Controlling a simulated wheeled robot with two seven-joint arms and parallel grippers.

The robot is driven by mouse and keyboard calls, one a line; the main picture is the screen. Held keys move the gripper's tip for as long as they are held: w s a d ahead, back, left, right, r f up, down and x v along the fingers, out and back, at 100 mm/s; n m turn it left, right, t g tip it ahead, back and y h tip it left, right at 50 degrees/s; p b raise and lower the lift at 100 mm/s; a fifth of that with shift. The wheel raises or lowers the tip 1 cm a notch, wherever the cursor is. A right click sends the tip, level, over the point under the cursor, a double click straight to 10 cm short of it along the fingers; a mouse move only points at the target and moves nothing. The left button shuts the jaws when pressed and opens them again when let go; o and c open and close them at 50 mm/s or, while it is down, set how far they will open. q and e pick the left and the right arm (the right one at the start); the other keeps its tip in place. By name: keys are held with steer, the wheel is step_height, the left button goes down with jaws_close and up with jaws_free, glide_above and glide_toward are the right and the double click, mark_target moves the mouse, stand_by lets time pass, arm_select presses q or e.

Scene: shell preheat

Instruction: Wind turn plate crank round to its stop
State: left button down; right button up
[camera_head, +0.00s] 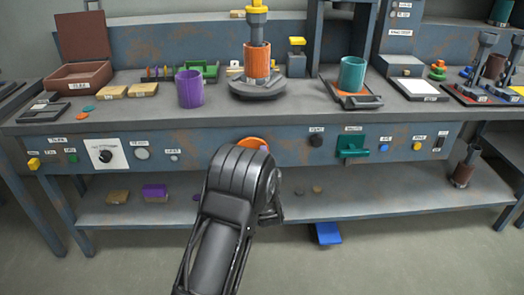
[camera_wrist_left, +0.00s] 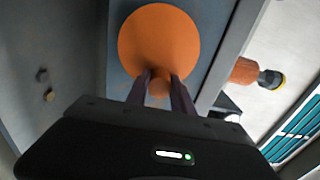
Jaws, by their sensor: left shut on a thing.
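The crank is an orange disc (camera_head: 252,143) on the bench's front panel, mostly hidden behind my left arm in the head view. In the left wrist view the orange disc (camera_wrist_left: 158,40) faces me with a small orange grip below its middle. My left gripper (camera_wrist_left: 160,78) has its two dark fingers closed around that grip. The fingertips are hidden in the head view. The grey turn plate (camera_head: 257,92) lies on the bench top above the crank. An orange cylinder (camera_head: 257,62) stands on it under a grey and yellow tool. My right gripper is not in view.
A purple cup (camera_head: 189,89) stands left of the turn plate and a teal cup (camera_head: 352,74) to its right. A dark knob (camera_head: 316,140) and a green handle (camera_head: 353,146) are on the panel right of the crank. A shelf (camera_head: 400,199) runs below.

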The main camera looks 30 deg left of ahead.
arm_select(q)
steer(key=shift+d+f+m+p, duration=0.1)
steer(key=shift+f+m+p, duration=0.2)
steer(key=shift+m, duration=0.55)
steer(key=shift+f+m+p, duration=0.2)
steer(key=shift+f+m, duration=0.1)
steer(key=shift+m, duration=0.55)
steer(key=c, duration=1.1)
jaws_free()
steer(key=p+v, duration=0.1)
steer(key=v, duration=0.6)
steer(key=shift+s+d, duration=0.25)
steer(key=shift+s, duration=0.05)
